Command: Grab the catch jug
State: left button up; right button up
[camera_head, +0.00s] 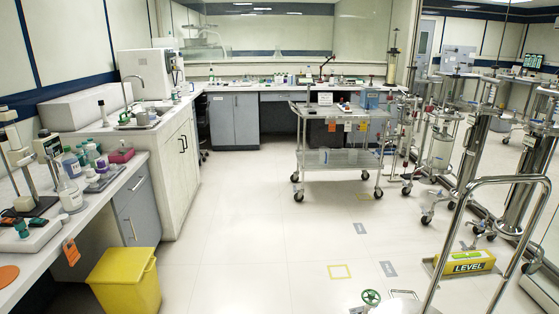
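I cannot pick out the catch jug with certainty. A clear container with a pale lower part (70,195) stands upright on the left bench, near its front edge. A whitish cylindrical vessel (441,152) is on one of the wheeled column stands at the right; it is too small to tell whether it is a jug. Neither of my grippers shows in the head view, and nothing is seen held.
A yellow bin (126,281) stands by the left bench (103,218). A steel cart (340,158) stands ahead. Column stands, a curved rail (460,215) and a yellow "LEVEL" box (466,263) occupy the right. A green handwheel (371,297) is at the bottom. The middle floor is clear.

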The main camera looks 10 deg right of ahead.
aim_at(324, 152)
jog(key=i+z, duration=0.1)
jog(key=i, duration=0.9)
jog(key=i+j, duration=0.15)
jog(key=i, duration=0.8)
jog(key=i+z, duration=0.2)
jog(key=i, duration=0.3)
jog(key=i+z, duration=0.25)
jog(key=i, duration=0.2)
jog(key=i+j+z, duration=0.2)
jog(key=i, duration=0.3)
jog(key=i+z, duration=0.25)
jog(key=i, duration=0.2)
jog(key=i+l+z, duration=0.15)
jog(key=z, duration=0.25)
jog(key=i+z, duration=0.8)
jog(key=i+j+z, duration=0.1)
jog(key=z, duration=0.25)
jog(key=i+z, duration=0.15)
jog(key=i, duration=0.2)
jog(key=u, duration=2.15)
jog(key=i+j+u, duration=0.1)
jog(key=i+u, duration=0.15)
jog(key=i, duration=0.2)
